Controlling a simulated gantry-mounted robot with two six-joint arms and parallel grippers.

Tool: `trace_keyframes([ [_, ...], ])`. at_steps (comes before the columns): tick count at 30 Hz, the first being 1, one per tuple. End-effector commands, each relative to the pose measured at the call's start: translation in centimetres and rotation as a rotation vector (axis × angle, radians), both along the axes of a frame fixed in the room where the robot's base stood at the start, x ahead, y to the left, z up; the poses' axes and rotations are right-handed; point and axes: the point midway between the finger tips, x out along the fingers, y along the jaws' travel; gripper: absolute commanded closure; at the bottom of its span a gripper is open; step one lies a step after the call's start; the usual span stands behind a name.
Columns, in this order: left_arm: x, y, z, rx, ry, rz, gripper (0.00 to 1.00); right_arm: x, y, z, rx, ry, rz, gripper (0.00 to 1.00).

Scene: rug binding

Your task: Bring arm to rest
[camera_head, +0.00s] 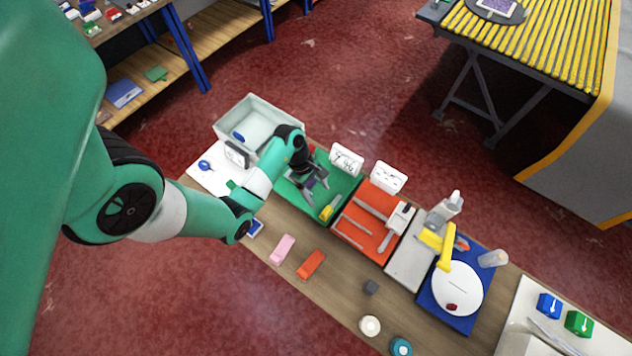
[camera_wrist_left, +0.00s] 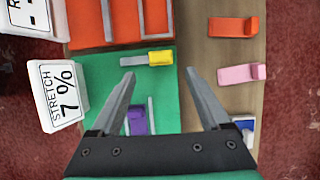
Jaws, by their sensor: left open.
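My left arm comes in from the left. Its gripper (camera_head: 314,188) hangs over the green mat (camera_head: 290,190), fingers apart and nothing between them. In the left wrist view the two fingers of the left gripper (camera_wrist_left: 161,73) are spread wide. A yellow-ended tool (camera_wrist_left: 159,58) lies on the green mat just beyond the fingertips. My right gripper does not show.
A grey bin (camera_head: 226,128) stands behind the arm. An orange mat (camera_head: 366,250) with metal bars and a blue mat with a white disc (camera_head: 457,288) lie to the right. Pink (camera_head: 282,250) and orange (camera_head: 311,265) blocks lie along the front. A yellow-slatted table (camera_head: 545,40) stands apart.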

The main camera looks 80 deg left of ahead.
Motion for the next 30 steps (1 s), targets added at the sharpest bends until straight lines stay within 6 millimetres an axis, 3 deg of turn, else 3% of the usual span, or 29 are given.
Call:
trace_keyframes([
  [5,-0.5,0.5,1.7,0.001,-0.001,0.0,0.2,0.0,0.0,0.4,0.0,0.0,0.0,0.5],
  [23,-0.4,0.3,1.8,0.0,0.0,-0.007,0.2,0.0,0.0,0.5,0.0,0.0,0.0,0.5],
  [26,1.2,-0.6,3.4,0.014,-0.012,-0.066,0.2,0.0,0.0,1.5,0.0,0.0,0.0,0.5],
  [29,5.3,-1.6,7.4,0.068,-0.067,-0.181,0.2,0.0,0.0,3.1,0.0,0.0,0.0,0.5],
  [30,7.4,-2.3,9.5,0.093,-0.11,-0.233,0.2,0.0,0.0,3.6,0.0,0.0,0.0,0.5],
])
